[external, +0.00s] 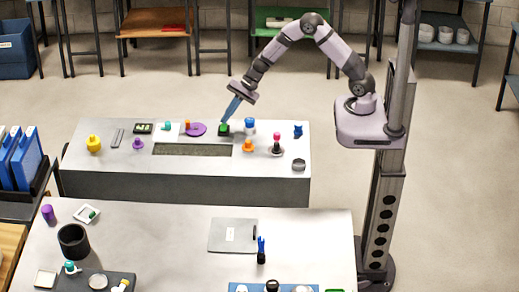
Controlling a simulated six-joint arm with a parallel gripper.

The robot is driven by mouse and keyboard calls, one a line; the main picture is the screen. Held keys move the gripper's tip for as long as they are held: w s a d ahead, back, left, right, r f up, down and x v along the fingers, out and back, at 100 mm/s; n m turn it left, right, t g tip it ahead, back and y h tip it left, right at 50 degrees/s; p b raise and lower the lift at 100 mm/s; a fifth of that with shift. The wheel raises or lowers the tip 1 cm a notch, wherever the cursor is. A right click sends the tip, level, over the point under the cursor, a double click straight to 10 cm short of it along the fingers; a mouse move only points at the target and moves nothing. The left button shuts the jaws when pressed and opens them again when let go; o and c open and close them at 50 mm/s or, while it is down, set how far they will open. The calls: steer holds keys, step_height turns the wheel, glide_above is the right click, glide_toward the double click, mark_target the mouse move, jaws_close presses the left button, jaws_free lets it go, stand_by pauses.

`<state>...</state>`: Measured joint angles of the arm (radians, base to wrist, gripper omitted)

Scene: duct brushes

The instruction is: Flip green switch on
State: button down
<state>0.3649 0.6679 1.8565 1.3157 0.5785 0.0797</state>
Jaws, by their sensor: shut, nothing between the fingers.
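The green switch (223,129) is a small green block on a dark base on the far grey bench. My gripper (226,119) points down and to the left, with its blue fingers shut and their tips right at the top of the switch. I cannot tell whether the tips touch it. The switch's on or off position is too small to make out.
A purple disc (196,129) and an orange peg (187,125) sit left of the switch. A blue-topped knob (249,124) stands close on the right, with an orange piece (248,145) and a pink-and-black knob (277,143) beyond. A dark slot (192,150) lies in front.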

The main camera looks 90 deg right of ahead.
mark_target(227, 125)
steer(key=shift+r, duration=0.1)
steer(key=shift+a+r+p, duration=0.1)
steer(key=shift+r+p, duration=0.4)
steer(key=shift+r, duration=0.25)
steer(key=shift+a+r+p, duration=0.2)
steer(key=shift+r+p, duration=0.65)
steer(key=shift+r, duration=0.4)
steer(key=shift+a+r+p, duration=0.2)
steer(key=shift+r+p, duration=0.65)
steer(key=shift+r, duration=0.35)
steer(key=s+a+r+n+g, duration=0.1)
steer(key=s+a+n+g, duration=0.1)
steer(key=s+a+n, duration=0.45)
steer(key=s+a+r+n+g, duration=0.1)
steer(key=s+n+g, duration=0.15)
steer(key=s, duration=0.65)
steer(key=s+d+n+g+h, duration=0.2)
steer(key=s+n+h, duration=0.2)
steer(key=s+n, duration=0.5)
steer(key=s, duration=0.6)
steer(key=shift+d+r, duration=0.4)
